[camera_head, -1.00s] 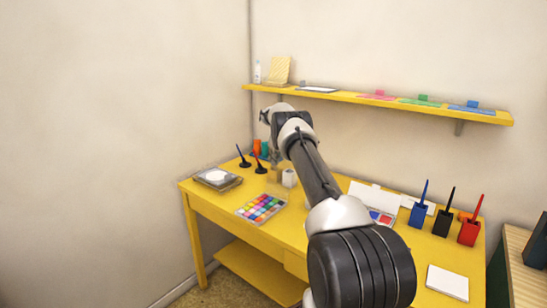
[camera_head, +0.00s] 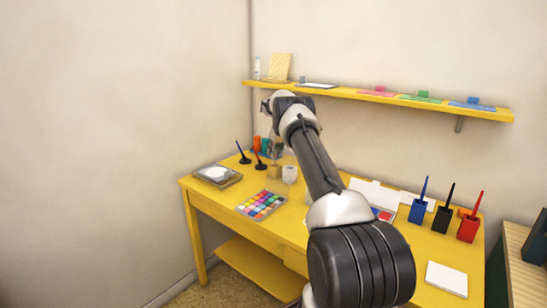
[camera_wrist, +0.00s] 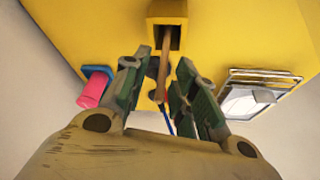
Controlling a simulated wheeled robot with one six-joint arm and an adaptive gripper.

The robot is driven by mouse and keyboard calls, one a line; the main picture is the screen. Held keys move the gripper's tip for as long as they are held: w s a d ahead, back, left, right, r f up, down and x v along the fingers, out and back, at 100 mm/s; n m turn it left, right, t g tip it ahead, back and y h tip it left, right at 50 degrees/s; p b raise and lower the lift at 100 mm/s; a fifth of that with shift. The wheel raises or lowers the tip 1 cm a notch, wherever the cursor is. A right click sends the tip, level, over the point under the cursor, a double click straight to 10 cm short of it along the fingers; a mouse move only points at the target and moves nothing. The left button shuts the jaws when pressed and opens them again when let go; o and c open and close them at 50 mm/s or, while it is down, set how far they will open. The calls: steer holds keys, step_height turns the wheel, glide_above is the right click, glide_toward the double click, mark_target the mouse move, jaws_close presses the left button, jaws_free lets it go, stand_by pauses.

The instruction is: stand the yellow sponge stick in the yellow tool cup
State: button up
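The yellow tool cup (camera_wrist: 153,12) is at the top of the wrist view, its dark square mouth facing me. A thin brown stick, which I take for the yellow sponge stick (camera_wrist: 164,65), runs from the cup's mouth back between my fingers; its sponge end is not visible. My gripper (camera_wrist: 162,68) is open, with a gap on both sides of the stick. In the head view my gripper (camera_head: 278,148) points down over the left part of the desk, and a small yellow cup (camera_head: 274,173) shows below it.
A white cup (camera_head: 290,174) stands beside the yellow cup. A colour palette (camera_head: 261,204), dark stamps (camera_head: 244,159) and a tray (camera_head: 217,176) are nearby. A wall shelf (camera_head: 380,97) runs behind the arm. Blue, black and red holders (camera_head: 468,229) stand at the right.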

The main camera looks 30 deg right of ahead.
steer(key=s+a+r, duration=0.5)
steer(key=r, duration=0.5)
steer(key=s+a+r, duration=0.4)
steer(key=a+r, duration=0.1)
steer(key=r, duration=0.6)
steer(key=s+a+r, duration=0.4)
steer(key=s, duration=0.3)
steer(key=s+a+r, duration=0.5)
steer(key=s, duration=0.2)
steer(key=s+a+r, duration=0.1)
steer(key=s+a, duration=0.2)
steer(key=s, duration=0.6)
steer(key=s+a+r, duration=0.1)
steer(key=s+a, duration=0.2)
steer(key=s, duration=0.5)
steer(key=s+a+f, duration=0.1)
steer(key=s+f, duration=0.3)
steer(key=s, duration=0.5)
steer(key=s+a+f, duration=0.2)
steer(key=s+f, duration=0.2)
steer(key=s, duration=0.5)
steer(key=shift+s+f, duration=0.2)
steer(key=shift+s, duration=0.15)
steer(key=shift+c, duration=0.4)
